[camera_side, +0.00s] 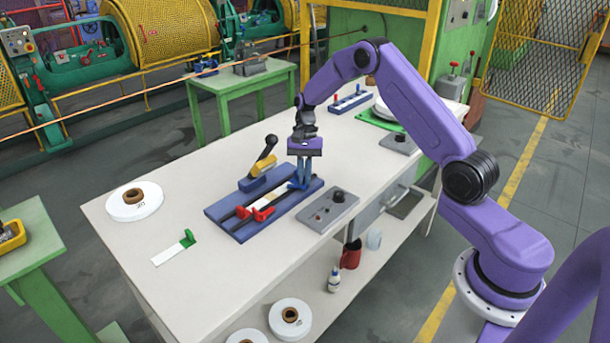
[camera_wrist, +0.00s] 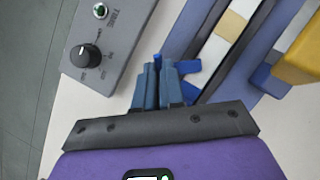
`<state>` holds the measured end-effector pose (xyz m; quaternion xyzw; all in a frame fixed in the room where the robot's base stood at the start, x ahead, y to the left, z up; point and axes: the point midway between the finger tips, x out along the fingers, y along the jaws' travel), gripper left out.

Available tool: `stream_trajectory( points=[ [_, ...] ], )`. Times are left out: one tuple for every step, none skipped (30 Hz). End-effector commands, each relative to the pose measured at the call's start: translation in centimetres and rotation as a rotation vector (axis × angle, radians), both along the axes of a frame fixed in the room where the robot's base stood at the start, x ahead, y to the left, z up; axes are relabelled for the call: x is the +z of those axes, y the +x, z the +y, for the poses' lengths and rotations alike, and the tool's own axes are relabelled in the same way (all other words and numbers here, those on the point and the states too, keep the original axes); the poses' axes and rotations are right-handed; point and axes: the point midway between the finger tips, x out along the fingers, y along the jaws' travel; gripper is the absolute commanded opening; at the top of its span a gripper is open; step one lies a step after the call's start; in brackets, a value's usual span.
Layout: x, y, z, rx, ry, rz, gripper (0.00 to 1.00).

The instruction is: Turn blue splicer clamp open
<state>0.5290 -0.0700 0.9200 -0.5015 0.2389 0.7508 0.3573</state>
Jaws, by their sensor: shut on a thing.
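The splicer (camera_side: 225,226) is a blue base with a dark channel on the white table. Its blue clamp (camera_side: 293,186) is at the far right end, beside the channel. In the wrist view, blue parts of the clamp (camera_wrist: 188,67) show just right of my fingers. My gripper (camera_side: 302,179) points down at this end. In the wrist view, its two blue-grey fingers (camera_wrist: 159,66) are close together around a narrow blue part of the clamp. The fingers hide most of that part. The clamp's exact angle is hard to tell.
A red clamp (camera_side: 261,211) sits on the near end of the splicer. A yellow block with a black-handled lever (camera_side: 263,160) stands at its left side. A grey control box with a knob (camera_side: 328,211) lies close on the right.

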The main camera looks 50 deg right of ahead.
Motion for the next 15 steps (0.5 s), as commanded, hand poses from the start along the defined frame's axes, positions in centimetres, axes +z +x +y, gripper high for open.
stream_trajectory(
  points=[
    [0.03,0.08,0.12,0.048,0.0,0.0,0.0],
    [0.04,0.1,0.1,0.075,0.001,-0.001,0.0],
    [0.06,0.12,0.12,0.114,0.001,-0.001,0.0],
    [0.06,0.14,0.16,0.143,0.0,0.0,0.0],
    [0.06,0.14,0.16,0.17,0.001,-0.001,0.0],
    [0.07,0.15,0.15,0.21,0.0,0.0,0.0],
    [0.07,0.17,0.19,0.237,0.001,0.0,0.0],
    [0.06,0.18,0.19,0.266,0.001,-0.001,0.0],
    [0.05,0.17,0.21,0.304,0.0,0.0,0.0],
    [0.05,0.18,0.26,0.332,0.001,0.001,0.0],
    [0.06,0.18,0.27,0.36,0.001,0.001,0.0],
    [0.06,0.22,0.24,0.398,0.0,0.0,0.0],
    [0.07,0.23,0.26,0.426,0.001,-0.001,0.0],
    [0.08,0.23,0.29,0.455,-0.001,-0.001,0.0],
    [0.08,0.23,0.34,0.491,0.0,0.0,0.0]
  ],
)
